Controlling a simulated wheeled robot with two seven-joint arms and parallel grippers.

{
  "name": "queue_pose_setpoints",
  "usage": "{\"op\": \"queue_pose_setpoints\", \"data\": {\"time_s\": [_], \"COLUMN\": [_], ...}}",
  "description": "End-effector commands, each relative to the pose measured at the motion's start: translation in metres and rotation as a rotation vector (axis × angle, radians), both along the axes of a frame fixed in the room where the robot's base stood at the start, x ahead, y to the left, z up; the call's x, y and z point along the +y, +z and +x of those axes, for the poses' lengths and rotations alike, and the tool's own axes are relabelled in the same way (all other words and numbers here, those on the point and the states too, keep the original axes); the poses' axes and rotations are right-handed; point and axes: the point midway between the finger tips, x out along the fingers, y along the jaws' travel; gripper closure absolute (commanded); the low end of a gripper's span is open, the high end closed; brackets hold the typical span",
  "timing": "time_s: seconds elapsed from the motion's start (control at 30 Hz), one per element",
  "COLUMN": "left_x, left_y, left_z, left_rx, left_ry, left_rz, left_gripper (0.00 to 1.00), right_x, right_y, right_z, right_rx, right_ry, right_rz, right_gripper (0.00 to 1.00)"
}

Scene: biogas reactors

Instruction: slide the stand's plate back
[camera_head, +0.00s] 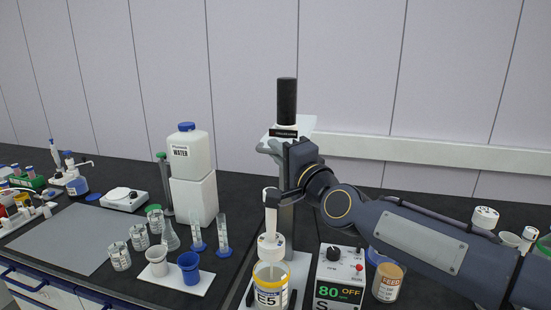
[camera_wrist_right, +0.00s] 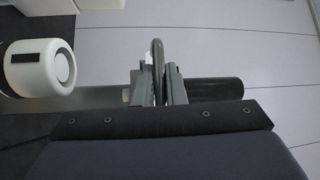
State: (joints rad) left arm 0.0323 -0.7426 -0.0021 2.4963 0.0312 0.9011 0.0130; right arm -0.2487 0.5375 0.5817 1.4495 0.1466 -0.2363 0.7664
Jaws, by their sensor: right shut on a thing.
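My right gripper (camera_head: 268,147) is at the upper part of the stand. In the wrist view, my right gripper (camera_wrist_right: 158,87) is shut on a grey loop-shaped handle (camera_wrist_right: 158,60), beside the black cylinder (camera_wrist_right: 215,90). My left gripper is not in view.
A control box reading 80 OFF (camera_head: 340,277) and a brown-filled jar (camera_head: 388,282) stand right of the jar, under my right arm. A water container (camera_head: 190,152) on a white block, cylinders and cups stand at left.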

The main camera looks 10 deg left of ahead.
Motion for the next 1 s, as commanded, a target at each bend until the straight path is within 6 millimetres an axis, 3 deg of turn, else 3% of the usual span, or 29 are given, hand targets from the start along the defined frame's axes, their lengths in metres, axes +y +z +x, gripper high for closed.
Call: {"op": "queue_pose_setpoints", "data": {"time_s": [0.13, 0.17, 0.3, 0.67, 1.0], "left_x": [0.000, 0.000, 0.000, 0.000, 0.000], "left_y": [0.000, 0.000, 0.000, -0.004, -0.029], "left_z": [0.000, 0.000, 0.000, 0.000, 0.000], "left_rx": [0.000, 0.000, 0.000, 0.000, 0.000], "left_ry": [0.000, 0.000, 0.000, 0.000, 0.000], "left_rz": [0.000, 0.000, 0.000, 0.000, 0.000], "left_gripper": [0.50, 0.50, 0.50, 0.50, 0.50], "right_x": [0.000, 0.000, 0.000, -0.003, -0.042], "right_y": [0.000, 0.000, 0.000, -0.002, -0.011], "right_z": [0.000, -0.001, -0.001, -0.005, -0.043], "right_rx": [-0.001, -0.001, -0.001, -0.001, -0.003], "right_ry": [0.000, 0.000, 0.001, 0.001, -0.002], "right_rz": [-0.001, -0.001, -0.001, -0.002, -0.001], "right_gripper": [1.00, 0.87, 0.68, 0.67, 0.67]}}
